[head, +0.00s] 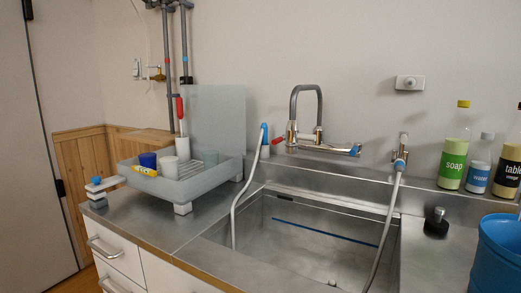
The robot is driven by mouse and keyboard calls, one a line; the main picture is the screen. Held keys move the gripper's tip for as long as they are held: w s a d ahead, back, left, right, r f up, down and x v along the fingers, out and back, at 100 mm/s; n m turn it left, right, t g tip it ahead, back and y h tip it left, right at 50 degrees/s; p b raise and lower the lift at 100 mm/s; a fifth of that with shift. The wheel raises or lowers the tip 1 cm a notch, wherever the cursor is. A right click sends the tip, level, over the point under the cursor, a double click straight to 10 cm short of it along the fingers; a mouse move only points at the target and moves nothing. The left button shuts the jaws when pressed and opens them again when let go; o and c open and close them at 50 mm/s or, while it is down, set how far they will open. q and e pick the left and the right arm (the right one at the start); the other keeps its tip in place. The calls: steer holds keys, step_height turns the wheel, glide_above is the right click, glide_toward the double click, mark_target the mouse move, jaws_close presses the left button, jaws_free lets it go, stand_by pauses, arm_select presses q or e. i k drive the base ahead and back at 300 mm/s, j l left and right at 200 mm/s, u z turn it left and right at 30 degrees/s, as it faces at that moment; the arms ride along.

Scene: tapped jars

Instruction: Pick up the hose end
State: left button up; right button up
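A pale hose (239,194) hangs from a blue-topped fitting (264,129) at the back edge of the steel sink (290,240); its lower end is down inside the basin. A second pale hose (388,220) runs from the wall tap (400,155) at the right, down across the basin and out at the bottom of the picture. Its far end is out of view. I cannot tell which end the task means. Neither of my grippers is in view.
A grey drying rack (200,185) with a blue mug (148,160) and white cup (169,167) stands left. A chrome faucet (318,140) is behind the sink. A soap bottle (453,160), other bottles, a black stopper-like object (436,226) and a blue bucket (497,262) are right.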

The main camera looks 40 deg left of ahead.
mark_target(265, 142)
steer(key=u, duration=1.2)
